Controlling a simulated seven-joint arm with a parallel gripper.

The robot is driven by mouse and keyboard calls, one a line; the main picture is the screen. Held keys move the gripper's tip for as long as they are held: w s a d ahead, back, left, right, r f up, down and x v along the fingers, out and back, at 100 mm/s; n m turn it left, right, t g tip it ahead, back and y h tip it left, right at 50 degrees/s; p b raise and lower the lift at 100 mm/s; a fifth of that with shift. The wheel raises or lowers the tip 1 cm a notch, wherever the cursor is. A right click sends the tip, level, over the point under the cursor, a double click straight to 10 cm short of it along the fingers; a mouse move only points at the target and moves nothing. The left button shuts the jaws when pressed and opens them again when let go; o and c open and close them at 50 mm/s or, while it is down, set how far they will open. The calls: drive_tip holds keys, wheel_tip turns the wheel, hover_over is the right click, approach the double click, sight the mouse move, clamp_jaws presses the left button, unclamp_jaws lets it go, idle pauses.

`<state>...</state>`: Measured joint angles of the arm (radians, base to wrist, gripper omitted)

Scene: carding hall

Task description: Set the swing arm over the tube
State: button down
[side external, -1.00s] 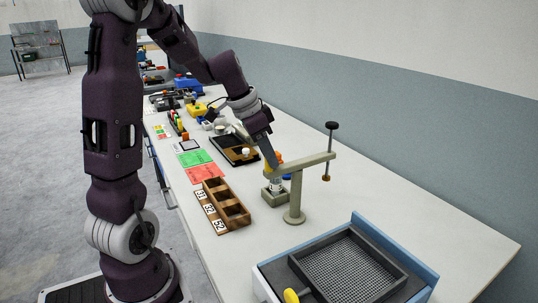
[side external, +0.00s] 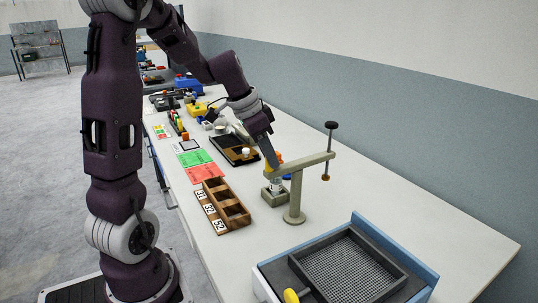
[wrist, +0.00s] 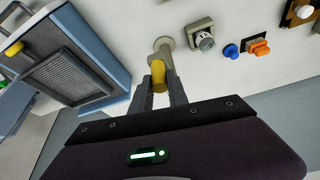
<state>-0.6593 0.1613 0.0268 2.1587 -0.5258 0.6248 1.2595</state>
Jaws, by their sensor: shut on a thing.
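The swing arm (side external: 303,164) is a beige bar on a round-footed post (side external: 295,205). Its right end carries an upright rod with a black knob (side external: 331,126) and an orange-brown lower tip (side external: 326,178). The tube (side external: 276,186) stands upright in a grey-beige block left of the post, and also shows in the wrist view (wrist: 206,43). The rod end is on the other side of the post, away from the tube. My gripper (side external: 270,166) is shut on the yellow handle (wrist: 158,75) at the bar's left end. The rod is out of sight in the wrist view.
A wooden compartment tray (side external: 227,205) with number cards lies left of the block. A blue-edged unit with a mesh screen (side external: 350,268) and yellow knob is in front. Blue (wrist: 231,51) and orange (wrist: 257,47) pieces lie near the block. The bench to the right is clear.

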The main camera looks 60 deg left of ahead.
drive_tip(key=w+d+n+g+y, duration=0.3)
drive_tip(key=w+d+n+y, duration=0.2)
drive_tip(key=n, duration=1.2)
drive_tip(key=shift+w+d+n+g, duration=0.3)
drive_tip(key=shift+w+d+n, duration=0.1)
drive_tip(key=shift+w+d, duration=1.45)
drive_tip(key=shift+w, duration=0.15)
drive_tip(key=c, duration=1.3)
unclamp_jaws()
drive_tip(key=v, duration=0.7)
